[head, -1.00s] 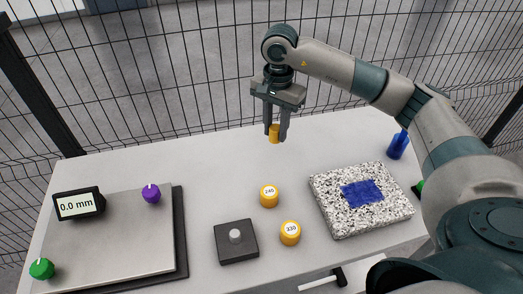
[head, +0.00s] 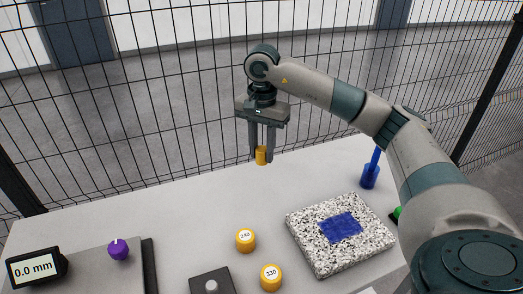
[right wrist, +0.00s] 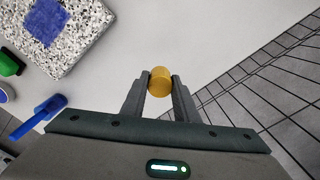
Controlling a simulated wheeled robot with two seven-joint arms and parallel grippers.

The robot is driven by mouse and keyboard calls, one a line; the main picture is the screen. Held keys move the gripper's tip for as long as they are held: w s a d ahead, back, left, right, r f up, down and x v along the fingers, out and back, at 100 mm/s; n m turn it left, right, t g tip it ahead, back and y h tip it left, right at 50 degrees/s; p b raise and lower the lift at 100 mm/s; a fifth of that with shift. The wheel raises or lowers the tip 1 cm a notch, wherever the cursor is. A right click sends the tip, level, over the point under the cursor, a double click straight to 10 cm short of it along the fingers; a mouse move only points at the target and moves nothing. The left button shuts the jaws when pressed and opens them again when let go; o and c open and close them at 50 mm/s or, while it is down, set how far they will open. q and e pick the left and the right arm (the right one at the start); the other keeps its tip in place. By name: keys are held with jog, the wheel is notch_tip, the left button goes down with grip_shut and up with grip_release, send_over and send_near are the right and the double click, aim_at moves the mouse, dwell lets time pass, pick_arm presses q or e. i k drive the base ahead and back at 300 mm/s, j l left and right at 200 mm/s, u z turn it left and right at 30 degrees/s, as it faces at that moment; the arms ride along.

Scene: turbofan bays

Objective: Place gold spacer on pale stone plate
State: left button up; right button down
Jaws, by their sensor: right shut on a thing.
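A gold spacer (head: 260,155) is held between the fingertips of my right gripper (head: 262,157), upright in the head view. It is in the air near the table's back edge. The right wrist view shows the same gold spacer (right wrist: 160,81) between the two fingers. The pale stone plate (head: 302,228), speckled black and white with a blue patch (head: 340,228) on top, lies to the right and nearer in the head view. It also shows at the upper left of the right wrist view (right wrist: 83,44). The spacer is clear of the plate. My left gripper is out of view.
Two more gold spacers, one marked 330 (head: 271,277) and one less legible (head: 245,240), stand left of the plate. A dark block (head: 205,280), a purple knob (head: 118,249) and a display (head: 35,268) are further left. A blue tool (head: 370,175) stands behind the plate. A mesh fence backs the table.

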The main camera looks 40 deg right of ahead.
aim_at(327, 232)
jog(key=k, duration=0.95)
